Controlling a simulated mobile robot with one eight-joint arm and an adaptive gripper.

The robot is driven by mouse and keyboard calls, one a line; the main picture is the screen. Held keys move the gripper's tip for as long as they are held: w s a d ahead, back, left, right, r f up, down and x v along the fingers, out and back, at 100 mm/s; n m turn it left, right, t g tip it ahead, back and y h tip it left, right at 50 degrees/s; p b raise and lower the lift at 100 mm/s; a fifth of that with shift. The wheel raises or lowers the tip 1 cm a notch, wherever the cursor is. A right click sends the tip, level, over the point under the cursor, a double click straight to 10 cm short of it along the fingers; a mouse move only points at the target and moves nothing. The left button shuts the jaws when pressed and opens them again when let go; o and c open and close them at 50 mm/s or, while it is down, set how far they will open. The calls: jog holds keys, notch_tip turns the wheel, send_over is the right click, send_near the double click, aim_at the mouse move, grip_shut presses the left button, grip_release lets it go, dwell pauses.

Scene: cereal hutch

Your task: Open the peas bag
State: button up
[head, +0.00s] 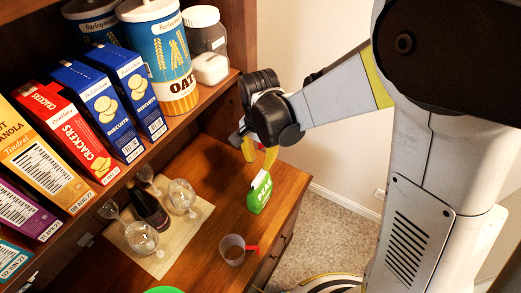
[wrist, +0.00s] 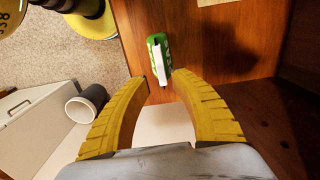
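The small green peas bag (head: 260,193) stands on the wooden counter near its right edge. A white strip (wrist: 157,64) runs along its top. The bag also shows in the wrist view (wrist: 163,46). My gripper (head: 261,160) is above the bag with its yellow fingers pointing down. In the wrist view the fingers (wrist: 162,80) are apart. The near end of the white strip appears between the fingertips, with a gap on each side. I cannot tell how far above it they are.
A clear cup with a red handle (head: 232,250) stands in front of the bag. Left of it, a dark bottle (head: 148,209) and several glasses stand on a pale mat (head: 172,262). Boxes and the oats canister (head: 161,55) fill the shelf above. The counter edge is close on the right.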

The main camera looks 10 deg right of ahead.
aim_at(259, 175)
jog(key=shift+f+b, duration=1.35)
jog(key=shift+f, duration=0.75)
jog(key=shift+f, duration=0.15)
jog(key=shift+f+b, duration=1.95)
jog(key=shift+f, duration=0.05)
jog(key=shift+f, duration=0.1)
grip_shut()
jog(key=shift+r, duration=0.25)
jog(key=shift+r+p, duration=1.8)
jog(key=shift+r, duration=0.6)
